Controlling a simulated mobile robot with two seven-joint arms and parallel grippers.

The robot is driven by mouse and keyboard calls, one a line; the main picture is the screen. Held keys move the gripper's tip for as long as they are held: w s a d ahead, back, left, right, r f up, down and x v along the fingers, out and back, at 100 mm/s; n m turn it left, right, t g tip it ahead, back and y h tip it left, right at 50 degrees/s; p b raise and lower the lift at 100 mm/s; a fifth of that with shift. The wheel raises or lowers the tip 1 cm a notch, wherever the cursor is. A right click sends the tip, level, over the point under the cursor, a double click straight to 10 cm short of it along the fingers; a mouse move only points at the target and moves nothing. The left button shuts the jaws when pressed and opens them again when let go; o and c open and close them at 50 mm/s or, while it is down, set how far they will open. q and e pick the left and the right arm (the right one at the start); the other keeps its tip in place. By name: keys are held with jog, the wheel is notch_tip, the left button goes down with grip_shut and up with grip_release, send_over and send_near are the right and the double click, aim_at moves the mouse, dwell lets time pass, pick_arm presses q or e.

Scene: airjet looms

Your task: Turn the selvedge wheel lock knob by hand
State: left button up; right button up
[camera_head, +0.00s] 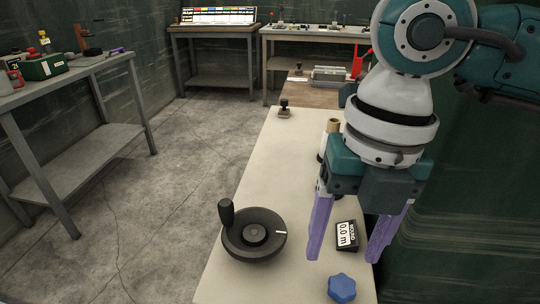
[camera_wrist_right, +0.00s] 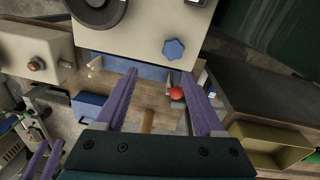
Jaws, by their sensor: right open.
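A blue lobed knob (camera_head: 341,288) sits at the near right part of the pale table top. It also shows in the right wrist view (camera_wrist_right: 174,49). A black handwheel (camera_head: 254,236) with an upright grip and a white mark lies to its left. My right gripper (camera_head: 347,252) points down with its purple fingers apart and nothing between them. In the head view it is above and beyond the blue knob, not touching it. My left gripper is not in the head view; purple strips at the lower left of the right wrist view may be its fingers.
A small black readout (camera_head: 347,236) showing 0.0 stands between the fingers in the picture. A black stamp-like piece (camera_head: 284,108) stands at the pale table's (camera_head: 240,180) far end. A grey bench (camera_head: 70,75) stands left, across open floor.

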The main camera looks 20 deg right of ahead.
aim_at(343, 284)
jog(key=shift+w+d+f+h, duration=0.1)
jog(key=shift+d+f+h, duration=0.25)
jog(key=shift+d, duration=0.45)
jog(key=shift+d+f+b, duration=0.15)
jog(key=shift+f+b, duration=0.1)
jog(key=shift+b, duration=0.1)
notch_tip(343, 284, down, 8)
jog(key=b, duration=0.6)
jog(key=shift+r+b, duration=0.1)
jog(key=shift+b, duration=0.3)
jog(key=shift+r+p, duration=0.3)
jog(key=shift+f, duration=0.1)
jog(key=c, duration=1)
